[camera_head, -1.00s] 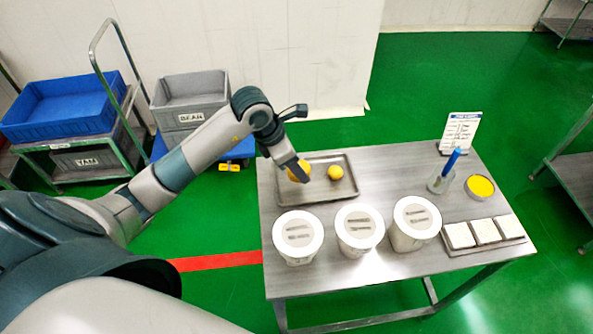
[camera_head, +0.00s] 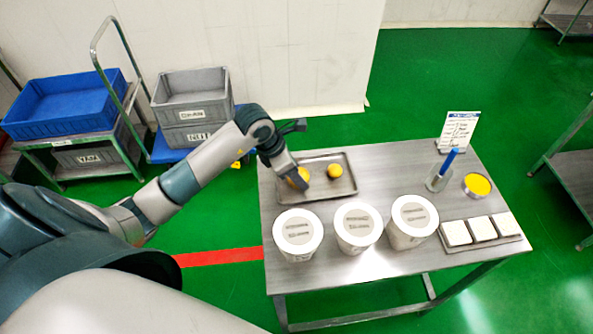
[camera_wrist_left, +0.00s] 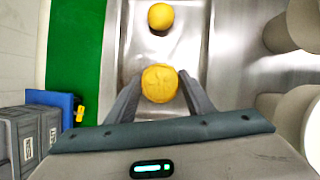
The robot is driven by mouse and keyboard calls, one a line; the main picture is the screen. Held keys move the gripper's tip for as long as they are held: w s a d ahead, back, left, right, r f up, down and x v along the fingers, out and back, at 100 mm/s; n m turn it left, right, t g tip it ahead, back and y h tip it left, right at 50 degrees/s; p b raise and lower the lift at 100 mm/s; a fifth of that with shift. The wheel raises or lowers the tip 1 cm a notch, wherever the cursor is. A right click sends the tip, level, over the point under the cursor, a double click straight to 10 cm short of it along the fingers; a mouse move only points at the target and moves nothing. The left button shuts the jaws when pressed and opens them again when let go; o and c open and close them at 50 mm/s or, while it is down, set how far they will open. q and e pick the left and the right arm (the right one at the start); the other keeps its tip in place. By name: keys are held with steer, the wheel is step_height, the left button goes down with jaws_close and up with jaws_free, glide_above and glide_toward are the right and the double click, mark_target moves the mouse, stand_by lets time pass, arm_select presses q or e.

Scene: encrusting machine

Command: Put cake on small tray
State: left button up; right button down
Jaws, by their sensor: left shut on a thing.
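A metal tray (camera_head: 345,187) lies at the back left of the table; its floor also shows in the left wrist view (camera_wrist_left: 138,45). One round yellow cake (camera_head: 335,170) sits on the tray, and it also shows in the left wrist view (camera_wrist_left: 160,16). A second yellow cake (camera_wrist_left: 160,83) is between the fingers of my left gripper (camera_wrist_left: 158,88). My left gripper (camera_head: 299,180) is shut on this cake, over the left part of the tray. I cannot tell whether the held cake touches the tray floor. My right gripper is not in view.
Three white lidded containers (camera_head: 358,227) stand along the table's front. To the right are white blocks (camera_head: 481,229) on a board, a yellow-filled dish (camera_head: 477,185), a holder with a blue tool (camera_head: 440,177) and a sign (camera_head: 459,131). The table's middle is clear.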

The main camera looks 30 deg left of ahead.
arm_select(q)
steer(key=shift+f, duration=0.1)
steer(key=o, duration=1.1)
steer(key=shift+c, duration=0.2)
steer(key=b+v, duration=0.2)
steer(key=v, duration=1)
steer(key=shift+b, duration=0.4)
